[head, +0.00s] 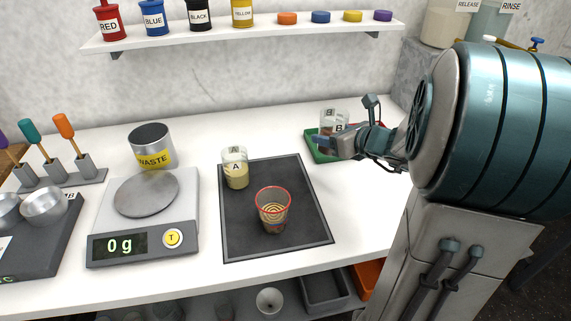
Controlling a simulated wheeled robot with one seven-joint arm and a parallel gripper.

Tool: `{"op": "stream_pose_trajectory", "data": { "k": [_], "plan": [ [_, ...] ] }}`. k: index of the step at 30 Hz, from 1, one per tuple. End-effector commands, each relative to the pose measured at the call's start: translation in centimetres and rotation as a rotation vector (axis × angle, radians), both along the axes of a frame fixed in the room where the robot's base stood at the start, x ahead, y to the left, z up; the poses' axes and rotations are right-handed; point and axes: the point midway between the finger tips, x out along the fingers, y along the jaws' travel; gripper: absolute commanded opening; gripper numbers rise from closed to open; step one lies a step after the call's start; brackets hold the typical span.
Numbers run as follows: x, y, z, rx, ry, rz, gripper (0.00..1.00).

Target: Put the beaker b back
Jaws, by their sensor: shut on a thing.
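Beaker b (327,121), a clear beaker with a black B label and some brownish content low down, is at the back right in the head view. It looks upright, at the green tray (312,147); I cannot tell whether it touches the tray's floor. My gripper (337,143) reaches in from the right and is shut on beaker b. The gripper hides the beaker's lower part and much of the tray.
Beaker A (236,170) and a red-rimmed beaker (273,207) stand on the dark mat (302,220). Left are the scale (143,225), reading 0 g, and the waste can (152,147). A shelf (262,32) with bottles runs above. The white counter between mat and tray is clear.

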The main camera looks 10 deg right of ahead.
Motion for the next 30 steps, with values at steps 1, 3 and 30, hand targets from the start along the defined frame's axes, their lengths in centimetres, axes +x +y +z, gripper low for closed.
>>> {"op": "stream_pose_trajectory", "data": {
  "k": [1, 3, 30],
  "plan": [
    [0.3, 0.9, -0.7, 0.003, 0.003, 0.004, 0.30],
    [0.9, 2.2, -1.6, 0.004, 0.005, 0.004, 0.30],
    [4.6, 9.9, -10.5, 0.002, 0.004, 0.002, 0.30]
  ]
}}
